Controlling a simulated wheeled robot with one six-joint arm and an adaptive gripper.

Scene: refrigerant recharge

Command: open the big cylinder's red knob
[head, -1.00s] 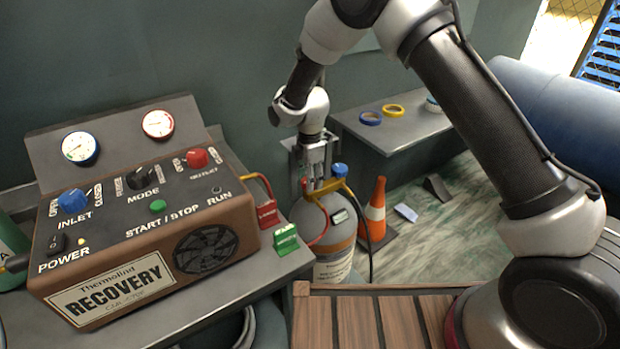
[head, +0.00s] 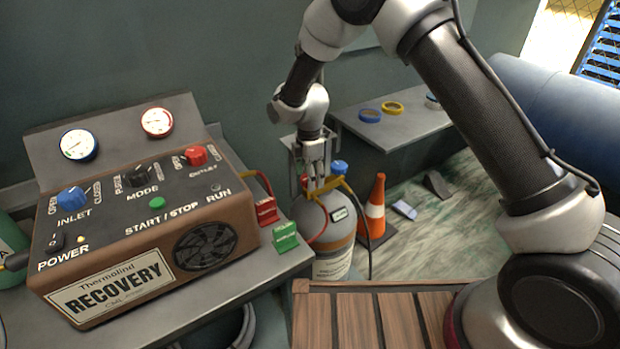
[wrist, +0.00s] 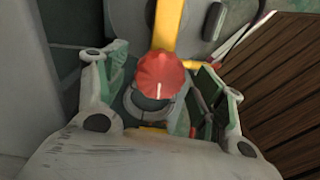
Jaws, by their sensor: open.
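The big grey cylinder (head: 330,235) stands on the floor between the bench and the orange cone, with a yellow valve fitting (head: 333,186) on top. Its red knob (wrist: 160,76) shows large in the wrist view, with a white line on its face. In the head view the knob is mostly hidden by my gripper. My gripper (head: 317,178) points down over the cylinder top. In the wrist view my open gripper (wrist: 163,84) has one finger on each side of the knob, with visible gaps. A blue knob (head: 339,167) sits beside it on the valve.
The recovery machine (head: 150,225) stands on the left bench, with red (head: 266,211) and green (head: 285,237) blocks near its right side. A traffic cone (head: 376,210) stands right of the cylinder. A shelf (head: 400,125) with tape rolls is behind. A yellow hose and a red hose run near the valve.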

